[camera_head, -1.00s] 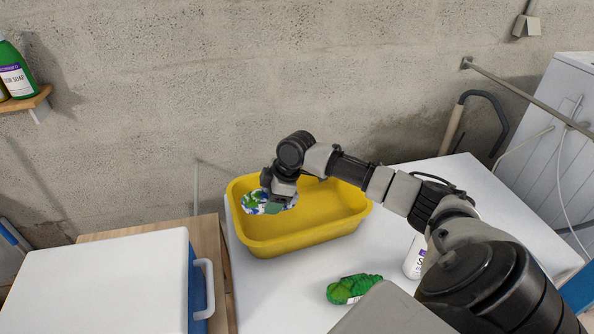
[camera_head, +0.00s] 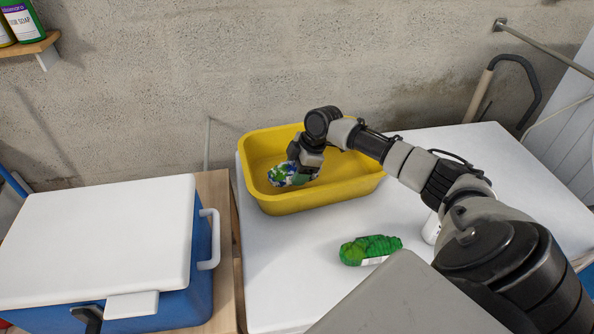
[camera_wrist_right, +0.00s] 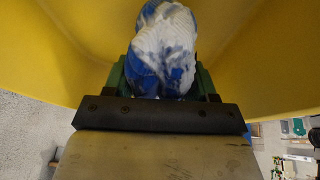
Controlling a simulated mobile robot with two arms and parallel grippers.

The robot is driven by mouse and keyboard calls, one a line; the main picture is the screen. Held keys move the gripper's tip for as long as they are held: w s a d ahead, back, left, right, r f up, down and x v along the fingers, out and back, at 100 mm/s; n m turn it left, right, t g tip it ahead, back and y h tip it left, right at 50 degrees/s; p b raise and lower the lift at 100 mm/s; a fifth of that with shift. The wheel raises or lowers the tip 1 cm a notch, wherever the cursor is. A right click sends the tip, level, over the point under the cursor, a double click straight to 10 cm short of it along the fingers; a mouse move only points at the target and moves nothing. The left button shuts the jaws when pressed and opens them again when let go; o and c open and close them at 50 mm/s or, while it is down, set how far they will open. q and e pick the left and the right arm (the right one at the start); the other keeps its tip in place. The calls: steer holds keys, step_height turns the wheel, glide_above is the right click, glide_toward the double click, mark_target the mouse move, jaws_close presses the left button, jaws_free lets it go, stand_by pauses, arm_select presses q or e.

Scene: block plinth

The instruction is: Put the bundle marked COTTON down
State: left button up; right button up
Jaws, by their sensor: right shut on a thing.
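A blue and white bundle with some green (camera_head: 281,176) is held inside the yellow tub (camera_head: 315,201). It also shows in the right wrist view (camera_wrist_right: 162,45), blue and white. No readable COTTON mark shows on it. My right gripper (camera_head: 305,171) reaches down into the tub and is shut on this bundle. In the wrist view its green-sided fingers stand on both sides of the bundle, with yellow tub walls around. I cannot tell whether the bundle touches the tub floor. My left gripper is not in view.
A green bundle with a white label (camera_head: 370,250) lies on the white table (camera_head: 290,255) before the tub. A white bottle (camera_head: 431,228) is partly hidden behind my right arm. A blue cooler with white lid (camera_head: 110,235) stands left. A shelf with bottles (camera_head: 30,45) hangs upper left.

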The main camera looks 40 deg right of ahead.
step_height(320, 180, down, 4)
steer(key=b, duration=0.3)
steer(key=shift+r, duration=0.35)
steer(key=o, duration=1)
